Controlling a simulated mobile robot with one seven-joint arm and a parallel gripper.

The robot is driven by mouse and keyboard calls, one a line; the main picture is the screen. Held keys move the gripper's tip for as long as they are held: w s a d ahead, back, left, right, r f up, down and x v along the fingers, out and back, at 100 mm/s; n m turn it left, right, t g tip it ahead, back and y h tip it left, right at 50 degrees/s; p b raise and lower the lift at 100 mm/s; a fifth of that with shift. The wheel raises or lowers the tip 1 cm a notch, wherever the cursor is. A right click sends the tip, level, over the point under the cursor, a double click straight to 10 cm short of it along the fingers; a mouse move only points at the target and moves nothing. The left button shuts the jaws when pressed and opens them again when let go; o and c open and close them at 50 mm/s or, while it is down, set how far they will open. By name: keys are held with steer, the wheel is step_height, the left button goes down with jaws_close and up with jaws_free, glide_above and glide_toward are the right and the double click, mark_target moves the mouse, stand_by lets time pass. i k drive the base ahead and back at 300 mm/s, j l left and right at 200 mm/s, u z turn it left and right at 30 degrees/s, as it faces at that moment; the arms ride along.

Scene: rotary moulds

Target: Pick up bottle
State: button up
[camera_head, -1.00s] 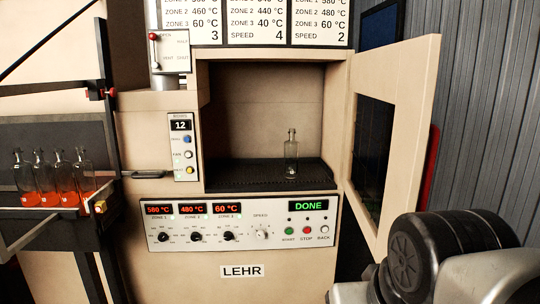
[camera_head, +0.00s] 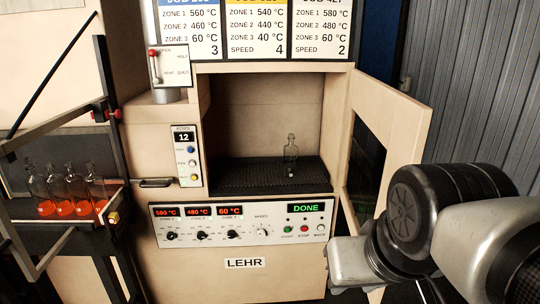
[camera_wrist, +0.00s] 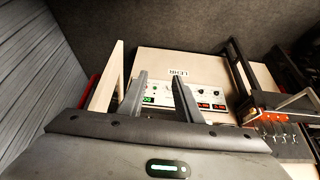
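A clear glass bottle (camera_head: 290,158) stands upright on the dark mesh belt (camera_head: 240,180) inside the lehr chamber, right of its middle. I cannot make out this bottle in the wrist view. My gripper (camera_wrist: 159,78) shows in the wrist view with its two fingers apart and nothing visible held between them. It points toward the lehr's front, with the control panel (camera_wrist: 205,96) beyond the fingers, and is clear of the bottle. In the head view only my arm's links show, at the lower right; the gripper is out of that view.
The lehr door (camera_head: 393,125) stands open on the right, beside my arm. The panel display (camera_head: 306,208) reads DONE. Several bottles with orange-red bases (camera_head: 67,208) stand in a rack at the left. A lever (camera_head: 153,67) stands above the chamber's left side.

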mark_target(290, 150)
steer(key=i+l, duration=0.1)
steer(key=i, duration=2.25)
steer(key=u, duration=0.05)
